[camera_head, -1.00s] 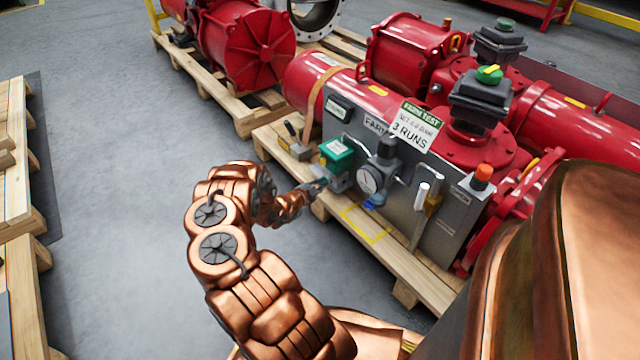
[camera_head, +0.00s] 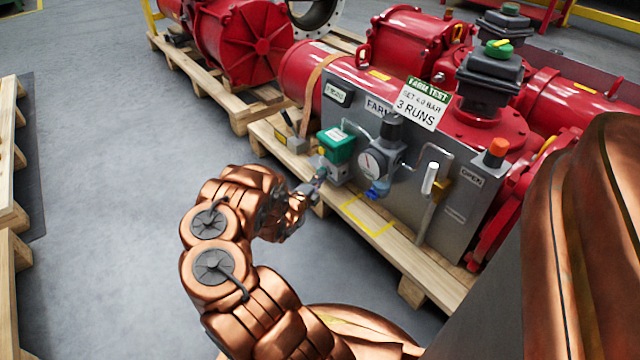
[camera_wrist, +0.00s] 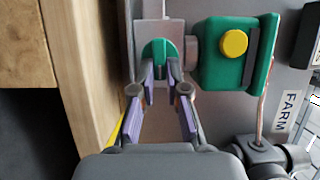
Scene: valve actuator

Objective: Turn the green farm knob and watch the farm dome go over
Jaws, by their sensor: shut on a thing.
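The green knob (camera_wrist: 158,58) sits between the fingertips of my gripper (camera_wrist: 160,78) in the wrist view, with a finger on each side, and the gripper is shut on it. In the head view my gripper (camera_head: 318,178) is at the small valve below the green box (camera_head: 337,144); the knob itself is hidden there by the fingers. The green box, with a round yellow button (camera_wrist: 234,43), is right of the knob in the wrist view. The dome (camera_head: 498,48), green with a yellow mark, sits on a dark box atop the red actuator.
The grey FARM panel (camera_head: 400,195) carries a gauge (camera_head: 372,163), a white-handled lever (camera_head: 430,178) and an orange button (camera_head: 497,147). The unit stands on a wooden pallet (camera_head: 405,262). Another pallet (camera_head: 12,180) lies at the left edge. Grey floor (camera_head: 110,200) between is clear.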

